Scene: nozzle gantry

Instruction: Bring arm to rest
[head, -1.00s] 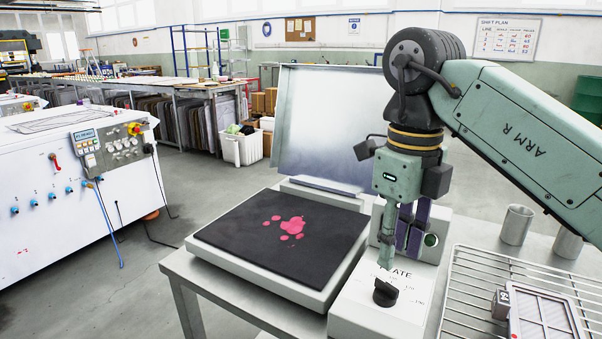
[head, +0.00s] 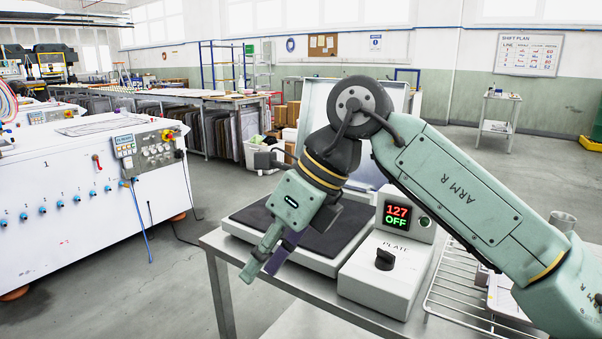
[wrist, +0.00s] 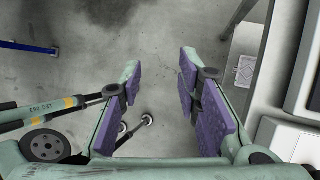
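My arm, marked ARM R, reaches in from the right in the head view. My gripper (head: 264,260) points down and left, in front of the plate unit's left front edge. The wrist view shows my gripper (wrist: 158,88) open, its purple pads wide apart, with nothing between them but grey floor (wrist: 160,40) below. The plate unit has a black mat (head: 335,243), partly hidden behind my gripper, and a raised metal lid (head: 395,97). Its control box (head: 370,283) has a black knob (head: 385,259) and a display (head: 396,214) reading 127 OFF.
The metal table (head: 290,291) bears the plate unit and a wire rack (head: 455,285) at right. A grey cup (head: 563,222) stands behind my arm. A white machine (head: 85,205) stands at left, with open floor between it and the table.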

